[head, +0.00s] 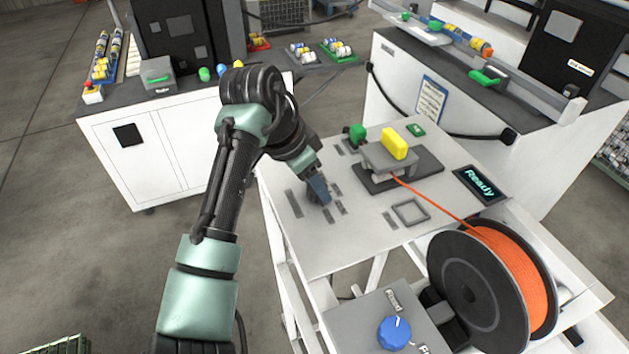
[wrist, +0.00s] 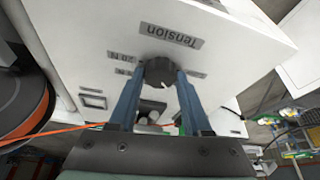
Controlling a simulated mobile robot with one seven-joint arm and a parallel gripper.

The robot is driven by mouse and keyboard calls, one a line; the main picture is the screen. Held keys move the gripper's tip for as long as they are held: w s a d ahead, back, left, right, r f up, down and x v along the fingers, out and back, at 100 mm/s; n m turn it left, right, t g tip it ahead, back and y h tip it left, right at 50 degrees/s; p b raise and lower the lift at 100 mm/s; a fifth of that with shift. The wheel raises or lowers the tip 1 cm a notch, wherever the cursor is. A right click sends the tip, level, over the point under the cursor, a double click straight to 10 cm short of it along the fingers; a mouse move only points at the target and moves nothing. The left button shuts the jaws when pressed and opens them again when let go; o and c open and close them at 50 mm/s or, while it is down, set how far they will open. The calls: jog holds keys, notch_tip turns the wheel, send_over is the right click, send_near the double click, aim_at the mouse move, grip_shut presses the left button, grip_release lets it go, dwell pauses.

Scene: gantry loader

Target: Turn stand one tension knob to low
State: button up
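The tension knob (wrist: 159,72) is dark and round with a white pointer mark, set on a white panel. Its label "Tension" (wrist: 171,36) appears upside down in the wrist view, with smaller scale labels beside it that read partly as "N". My gripper (wrist: 161,75) has one blue finger on each side of the knob, and both fingertips appear to touch it. In the head view my gripper (head: 319,190) points down at the left part of the stand's white top (head: 350,232), and the knob is hidden behind it.
On the same top are a grey clamp with a yellow block (head: 394,144), a green knob (head: 357,133) and a "Ready" display (head: 480,185). An orange line runs to a large spool (head: 490,283). A blue knob (head: 394,333) stands in front. Benches stand behind.

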grip_shut()
jog(key=shift+r, duration=0.1)
jog(key=n+t+y+p, duration=0.1)
jog(key=n+p, duration=0.1)
jog(key=n, duration=0.2)
jog(key=shift+s+d+n+p, duration=0.1)
jog(key=shift+d+n+p, duration=0.05)
jog(key=shift+n+p, duration=0.2)
jog(key=shift+n+t+y+p, duration=0.4)
jog(key=shift+n+y+p, duration=0.6)
jog(key=shift+n, duration=1.25)
jog(key=o, duration=0.6)
grip_release()
